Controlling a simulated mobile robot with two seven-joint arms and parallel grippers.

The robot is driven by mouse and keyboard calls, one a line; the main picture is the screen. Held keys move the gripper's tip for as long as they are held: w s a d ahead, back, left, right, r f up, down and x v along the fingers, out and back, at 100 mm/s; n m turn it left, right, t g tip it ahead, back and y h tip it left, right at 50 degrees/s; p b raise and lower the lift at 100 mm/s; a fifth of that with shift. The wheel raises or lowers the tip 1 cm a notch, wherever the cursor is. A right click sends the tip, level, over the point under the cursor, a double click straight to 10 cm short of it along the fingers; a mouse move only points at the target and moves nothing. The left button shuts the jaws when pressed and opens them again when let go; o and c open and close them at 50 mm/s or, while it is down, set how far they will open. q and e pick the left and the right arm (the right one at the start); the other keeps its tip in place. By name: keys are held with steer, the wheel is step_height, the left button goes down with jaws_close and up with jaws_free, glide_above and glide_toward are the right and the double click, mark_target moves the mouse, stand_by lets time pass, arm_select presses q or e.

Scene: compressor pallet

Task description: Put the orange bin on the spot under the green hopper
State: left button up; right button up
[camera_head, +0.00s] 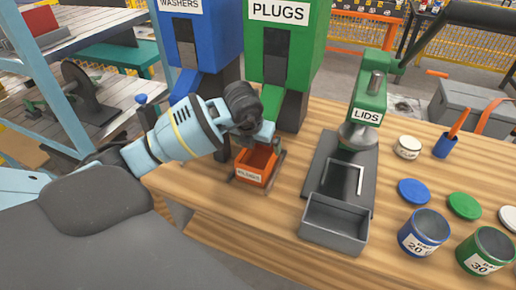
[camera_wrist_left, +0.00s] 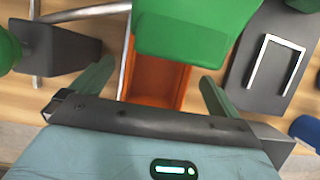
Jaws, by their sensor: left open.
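The orange bin (camera_head: 250,176) is an open box with a small white label, standing on the wooden bench in front of the green hopper (camera_head: 286,40) marked PLUGS. In the left wrist view the orange bin (camera_wrist_left: 153,84) lies partly hidden under the green chute (camera_wrist_left: 190,30). My left gripper (camera_head: 262,148) is at the bin from above, its wrist hiding part of it. In the left wrist view my left gripper (camera_wrist_left: 150,88) has its fingers wide apart, one to each side of the bin. My right gripper is not in view.
The blue WASHERS hopper (camera_head: 205,35) stands left of the green one. Right of the bin are the LIDS press (camera_head: 368,100) and a grey tray (camera_head: 335,225). Blue can (camera_head: 424,232), green can (camera_head: 486,250) and several lids are farther right. Bare bench lies in front of the bin.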

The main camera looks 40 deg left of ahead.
arm_select(q)
steer(key=v, duration=0.7)
steer(key=shift+r, duration=0.3)
